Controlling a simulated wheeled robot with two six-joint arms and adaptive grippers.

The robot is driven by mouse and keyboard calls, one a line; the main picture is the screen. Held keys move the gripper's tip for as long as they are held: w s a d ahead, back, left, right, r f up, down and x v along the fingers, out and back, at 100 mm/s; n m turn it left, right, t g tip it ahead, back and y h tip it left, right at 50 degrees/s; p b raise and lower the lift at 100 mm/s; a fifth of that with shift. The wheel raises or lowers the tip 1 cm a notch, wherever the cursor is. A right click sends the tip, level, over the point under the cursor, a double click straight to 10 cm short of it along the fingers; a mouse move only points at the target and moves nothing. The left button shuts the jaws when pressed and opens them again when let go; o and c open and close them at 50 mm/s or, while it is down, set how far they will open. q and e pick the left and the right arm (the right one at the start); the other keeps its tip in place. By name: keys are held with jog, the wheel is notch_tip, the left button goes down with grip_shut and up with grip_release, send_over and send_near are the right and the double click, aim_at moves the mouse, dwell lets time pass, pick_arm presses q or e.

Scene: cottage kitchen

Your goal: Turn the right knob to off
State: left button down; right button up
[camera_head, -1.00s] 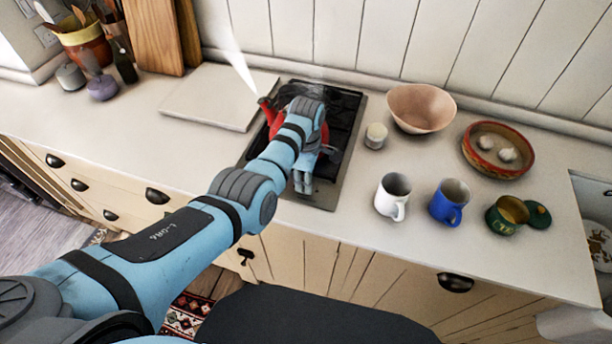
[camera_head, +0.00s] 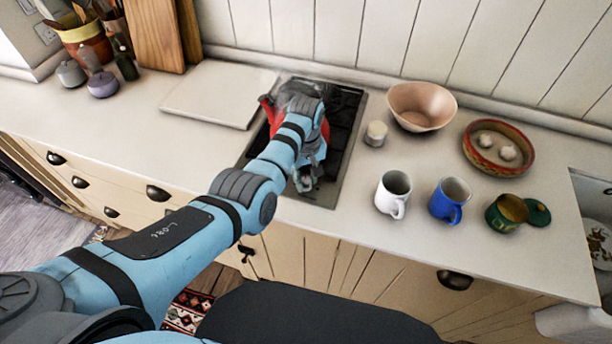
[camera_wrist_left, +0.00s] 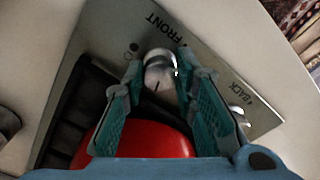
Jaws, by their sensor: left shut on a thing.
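The right knob (camera_wrist_left: 160,72) is a round silver knob by the FRONT lettering on the hob's metal panel (camera_wrist_left: 190,50). My left gripper (camera_wrist_left: 158,70) is shut on it, one finger on each side, pointing down at the panel. A dark line shows on the knob; its exact setting is hard to read. A second knob (camera_wrist_left: 240,116) sits by the BACK lettering, apart from the fingers. In the head view my left gripper (camera_head: 303,183) is at the front of the hob and hides the knob. My right gripper is not in view.
A red kettle (camera_head: 267,107) stands on the hob, close behind my wrist, partly hidden by my arm. A white mug (camera_head: 392,190) and a blue mug (camera_head: 448,202) stand right of the hob. A pale board (camera_head: 215,95) lies to its left.

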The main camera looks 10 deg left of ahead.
aim_at(306, 181)
pick_arm(q)
jog(key=shift+s+f+m, duration=0.1)
jog(key=shift+s+m, duration=0.05)
jog(key=shift+m, duration=1.75)
jog(key=c, duration=1.6)
grip_release()
jog(key=shift+r, duration=0.2)
notch_tip(306, 181, up, 12)
jog(key=shift+d+f, duration=0.1)
jog(key=shift+f, duration=0.05)
